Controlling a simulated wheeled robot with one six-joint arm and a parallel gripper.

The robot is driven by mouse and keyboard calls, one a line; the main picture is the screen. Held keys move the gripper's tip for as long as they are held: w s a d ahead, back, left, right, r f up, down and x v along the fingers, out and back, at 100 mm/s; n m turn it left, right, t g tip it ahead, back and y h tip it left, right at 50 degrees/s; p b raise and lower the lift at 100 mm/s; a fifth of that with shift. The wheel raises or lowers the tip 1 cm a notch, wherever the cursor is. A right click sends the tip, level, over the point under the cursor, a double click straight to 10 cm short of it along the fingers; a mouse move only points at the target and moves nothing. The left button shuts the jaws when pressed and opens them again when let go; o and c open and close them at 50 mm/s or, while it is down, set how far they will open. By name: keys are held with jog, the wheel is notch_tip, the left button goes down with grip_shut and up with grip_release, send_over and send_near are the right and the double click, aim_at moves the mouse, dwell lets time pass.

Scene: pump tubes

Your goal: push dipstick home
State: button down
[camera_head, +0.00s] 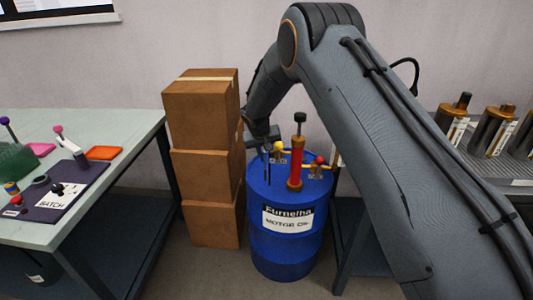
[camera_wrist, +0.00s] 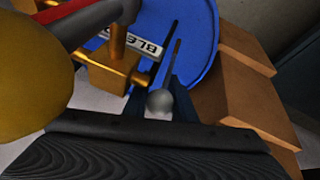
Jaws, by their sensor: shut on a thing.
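The blue drum (camera_head: 287,245) stands on the floor with a red and brass pump (camera_head: 296,165) upright on its lid. My gripper (camera_head: 267,152) is over the left part of the lid, beside the pump. In the wrist view my gripper (camera_wrist: 162,100) is shut on a grey ball (camera_wrist: 160,102), which looks like the dipstick's knob. A thin dark rod (camera_wrist: 166,48) shows beyond it over the blue lid (camera_wrist: 200,35). Whether the rod is the dipstick's shaft, and how deep it sits, I cannot tell. In the head view the knob is hidden.
Brass valves with a yellow knob (camera_head: 279,145) and a red knob (camera_head: 320,160) flank the pump. Stacked cardboard boxes (camera_head: 205,155) stand close to the left of the drum. A table (camera_head: 130,140) is at the left; a bench with dark canisters (camera_head: 492,131) is at the right.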

jog(key=shift+f, duration=0.65)
jog(key=c, duration=1.5)
grip_release()
jog(key=shift+a, duration=0.1)
jog(key=shift+o, duration=0.2)
jog(key=shift+d, duration=0.25)
jog(key=shift+r, duration=0.1)
